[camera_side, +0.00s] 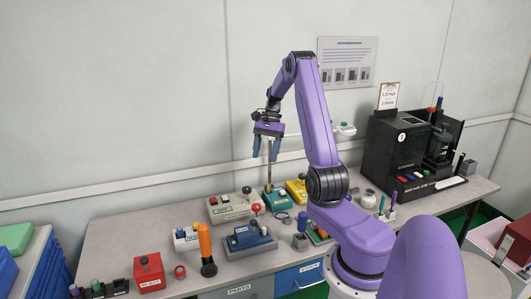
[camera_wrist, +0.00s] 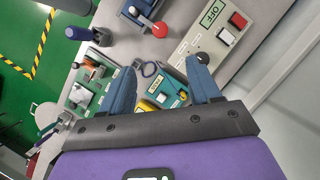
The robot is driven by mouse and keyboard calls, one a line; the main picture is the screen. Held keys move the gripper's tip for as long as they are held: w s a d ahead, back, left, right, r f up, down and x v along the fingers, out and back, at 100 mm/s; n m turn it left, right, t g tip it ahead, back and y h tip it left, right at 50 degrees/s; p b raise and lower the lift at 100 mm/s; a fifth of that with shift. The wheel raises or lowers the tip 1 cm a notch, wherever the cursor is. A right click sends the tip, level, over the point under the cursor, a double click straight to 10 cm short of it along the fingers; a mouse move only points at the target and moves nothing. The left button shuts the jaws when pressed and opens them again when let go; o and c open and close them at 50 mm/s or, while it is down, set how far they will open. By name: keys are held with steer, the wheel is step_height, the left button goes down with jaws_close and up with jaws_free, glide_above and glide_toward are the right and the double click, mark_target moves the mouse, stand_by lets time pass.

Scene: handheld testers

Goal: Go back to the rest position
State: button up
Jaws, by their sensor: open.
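My purple arm holds my gripper (camera_side: 265,157) high above the back of the bench, pointing down. Its two blue fingers are apart in both views, and in the wrist view (camera_wrist: 160,68) no object is gripped between them. In the side view the fingers hang over a teal tester (camera_side: 277,201); a thin upright part shows between and below them, and I cannot tell what it belongs to. In the wrist view the teal tester (camera_wrist: 176,86) and a yellow tester (camera_wrist: 158,100) lie beyond the fingers, partly hidden by the right finger and the gripper body.
A beige box (camera_side: 232,209) with a green label, which reads OFF in the wrist view (camera_wrist: 206,46), stands left of the teal tester. A blue-grey device (camera_side: 250,238), an orange-handled tool (camera_side: 205,245) and a red box (camera_side: 149,275) stand in front. A black machine (camera_side: 397,145) stands right.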

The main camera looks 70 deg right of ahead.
steer(key=a+r+n+g+h, duration=0.15)
steer(key=a+n, duration=0.55)
steer(key=a, duration=0.7)
steer(key=a+r+n+h, duration=0.25)
steer(key=a+n, duration=0.45)
steer(key=a, duration=0.6)
steer(key=s+a+n+t, duration=0.1)
steer(key=s+a+n, duration=0.4)
steer(key=s+n, duration=0.3)
steer(key=s+a+n, duration=0.6)
steer(key=s+n, duration=0.2)
steer(key=s, duration=0.5)
steer(key=shift+s+a+r+n+t, duration=0.2)
steer(key=shift+a+r+n+t, duration=0.1)
steer(key=shift+r+n+t, duration=0.1)
